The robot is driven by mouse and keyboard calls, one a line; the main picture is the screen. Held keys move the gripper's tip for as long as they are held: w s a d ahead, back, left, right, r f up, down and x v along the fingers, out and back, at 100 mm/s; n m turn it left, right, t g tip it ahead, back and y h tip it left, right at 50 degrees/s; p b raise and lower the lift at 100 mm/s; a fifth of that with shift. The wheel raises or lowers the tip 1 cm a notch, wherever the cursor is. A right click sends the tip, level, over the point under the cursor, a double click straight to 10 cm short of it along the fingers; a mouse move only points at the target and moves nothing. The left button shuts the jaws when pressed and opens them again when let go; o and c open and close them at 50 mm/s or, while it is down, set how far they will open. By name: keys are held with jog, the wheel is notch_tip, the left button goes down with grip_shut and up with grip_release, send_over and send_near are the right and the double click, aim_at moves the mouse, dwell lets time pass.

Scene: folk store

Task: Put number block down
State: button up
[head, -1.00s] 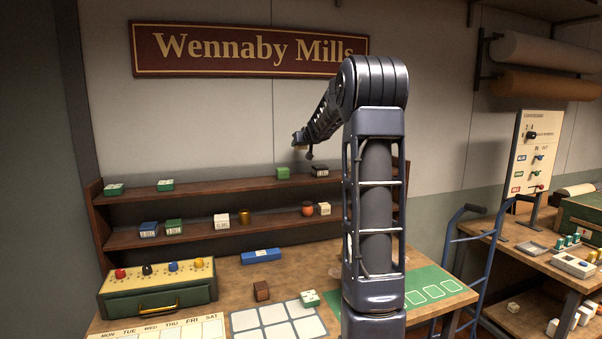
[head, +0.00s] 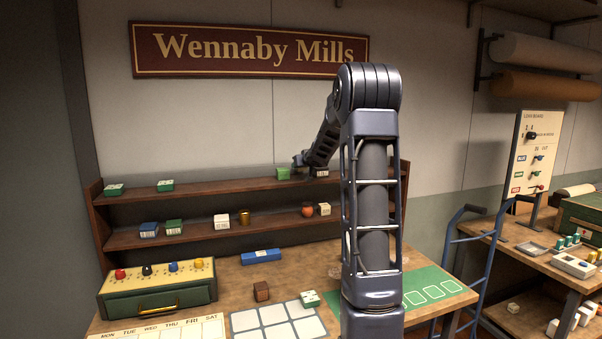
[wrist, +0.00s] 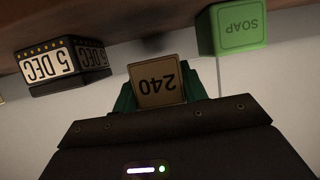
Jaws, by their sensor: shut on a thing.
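The number block (wrist: 157,72), a tan cube marked 240, shows upside down in the wrist view. My gripper (wrist: 158,88) is shut on it, with dark green fingers on both sides. In the head view my gripper (head: 300,163) is at the top shelf (head: 230,185), between the green soap block (head: 283,174) and the dark date block (head: 321,173). The number block cannot be made out clearly there. In the wrist view the date block (wrist: 62,65) reads 5 DEC. I cannot tell whether the number block touches the shelf.
Two green-and-white blocks (head: 114,190) (head: 166,186) stand at the top shelf's left. The lower shelf (head: 200,238) holds several blocks and an orange round thing (head: 307,209). The top shelf's middle is clear. Below, the workbench carries a button box (head: 158,290) and a blue block (head: 261,256).

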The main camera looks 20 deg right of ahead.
aim_at(303, 170)
jog(key=shift+f, duration=1.55)
jog(key=shift+f, duration=0.15)
jog(key=o, duration=1)
jog(key=shift+c, duration=0.2)
